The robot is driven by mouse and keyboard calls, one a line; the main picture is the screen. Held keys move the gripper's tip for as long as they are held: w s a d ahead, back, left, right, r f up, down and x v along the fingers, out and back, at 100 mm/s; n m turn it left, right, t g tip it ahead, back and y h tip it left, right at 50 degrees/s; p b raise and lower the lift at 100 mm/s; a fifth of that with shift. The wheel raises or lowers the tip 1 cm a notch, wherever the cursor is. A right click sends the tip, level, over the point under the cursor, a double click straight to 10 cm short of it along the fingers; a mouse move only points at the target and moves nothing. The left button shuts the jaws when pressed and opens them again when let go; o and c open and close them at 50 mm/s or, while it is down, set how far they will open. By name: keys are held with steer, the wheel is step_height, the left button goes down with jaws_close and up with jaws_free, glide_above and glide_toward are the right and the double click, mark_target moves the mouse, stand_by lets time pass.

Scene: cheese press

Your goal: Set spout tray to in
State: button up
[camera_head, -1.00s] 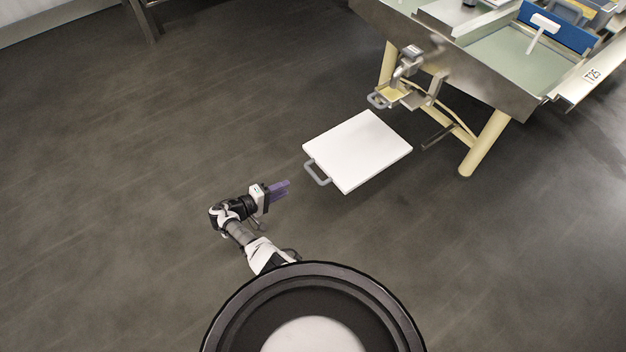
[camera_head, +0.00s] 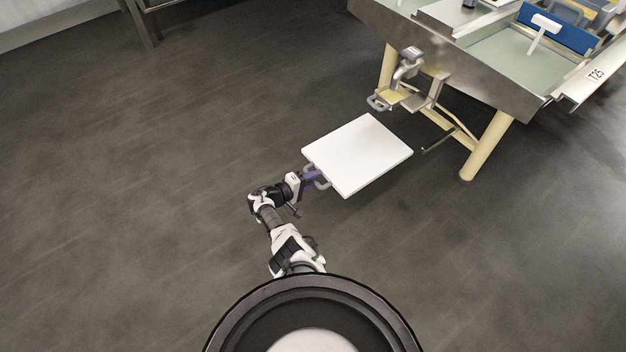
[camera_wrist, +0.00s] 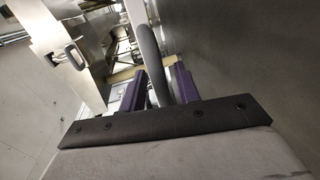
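A flat white panel with a grey handle, which looks like the spout tray (camera_head: 362,152), sticks out in front of the table below the metal spout (camera_head: 408,66). Its grey handle (camera_head: 324,184) faces me. My gripper (camera_head: 316,177) is at this handle, with its purple fingers over part of it. In the wrist view, the grey handle bar (camera_wrist: 152,50) runs between the two purple fingers of my gripper (camera_wrist: 158,88). The fingers stand apart on either side of the bar, and I see no clear grip on it.
A smaller grey handle (camera_head: 377,101) sits under the spout, beyond the panel. The steel press table (camera_head: 460,65) stands on cream legs (camera_head: 487,145) at the upper right. Another metal frame leg (camera_head: 140,22) is at the upper left. The dark floor (camera_head: 150,180) to the left is clear.

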steer(key=shift+c, duration=0.3)
jaws_close()
